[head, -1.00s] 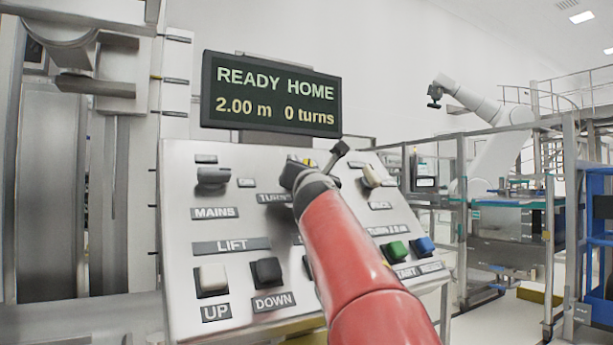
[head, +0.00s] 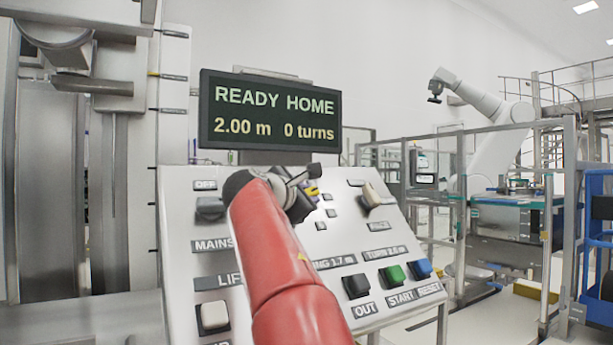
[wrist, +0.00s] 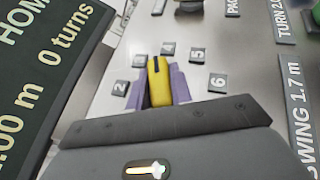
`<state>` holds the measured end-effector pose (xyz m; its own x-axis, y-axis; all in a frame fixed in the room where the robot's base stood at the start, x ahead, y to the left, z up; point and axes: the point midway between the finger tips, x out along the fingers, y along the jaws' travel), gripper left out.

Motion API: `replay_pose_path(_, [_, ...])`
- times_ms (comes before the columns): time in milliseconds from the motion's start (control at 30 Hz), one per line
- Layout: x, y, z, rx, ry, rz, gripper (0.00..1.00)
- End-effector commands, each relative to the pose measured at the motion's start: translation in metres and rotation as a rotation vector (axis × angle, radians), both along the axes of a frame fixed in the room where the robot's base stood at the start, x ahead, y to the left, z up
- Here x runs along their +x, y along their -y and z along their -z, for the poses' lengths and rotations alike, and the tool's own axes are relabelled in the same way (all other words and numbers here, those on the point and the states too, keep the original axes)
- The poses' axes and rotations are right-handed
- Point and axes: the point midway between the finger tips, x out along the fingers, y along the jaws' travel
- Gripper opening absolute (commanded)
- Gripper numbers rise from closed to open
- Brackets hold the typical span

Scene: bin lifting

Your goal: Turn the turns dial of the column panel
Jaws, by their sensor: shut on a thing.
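The turns dial (wrist: 157,82) is a yellow knob with a dark mark near its top end. In the wrist view it stands between my gripper's purple fingers (wrist: 158,88), which are shut on its sides. Small number plates, 2, 4, 5 and 6 among them, ring the dial; its marked end points up near the 4. In the head view my gripper (head: 312,190) is at the upper middle of the column panel (head: 330,237), with a bit of yellow showing; my red arm hides part of the panel. The display (head: 270,112) reads READY HOME, 2.00 m, 0 turns.
A beige switch (head: 371,194) sits right of the dial. The mains switch (head: 210,209) is at the left. Lower right are a black OUT button (head: 356,286), a green START button (head: 393,275) and a blue RESET button (head: 421,268). A railing and another robot arm stand behind.

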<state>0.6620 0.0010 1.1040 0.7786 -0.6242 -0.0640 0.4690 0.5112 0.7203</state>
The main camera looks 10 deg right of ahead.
Motion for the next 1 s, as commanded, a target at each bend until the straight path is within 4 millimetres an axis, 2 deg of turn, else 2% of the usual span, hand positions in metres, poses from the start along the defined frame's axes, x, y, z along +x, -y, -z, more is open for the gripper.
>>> replay_pose_path(333, [0.0016,-0.0014,0.0005,0.109,-0.039,0.092,0.0])
replay_pose_path(900, [0.0012,-0.0009,0.0032,0.13,-0.045,0.109,0.0])
replay_pose_path(933, [0.0012,-0.0009,0.0032,0.13,-0.045,0.109,0.26])
replay_pose_path(1000, [0.0012,-0.0008,0.003,0.129,-0.045,0.109,0.35])
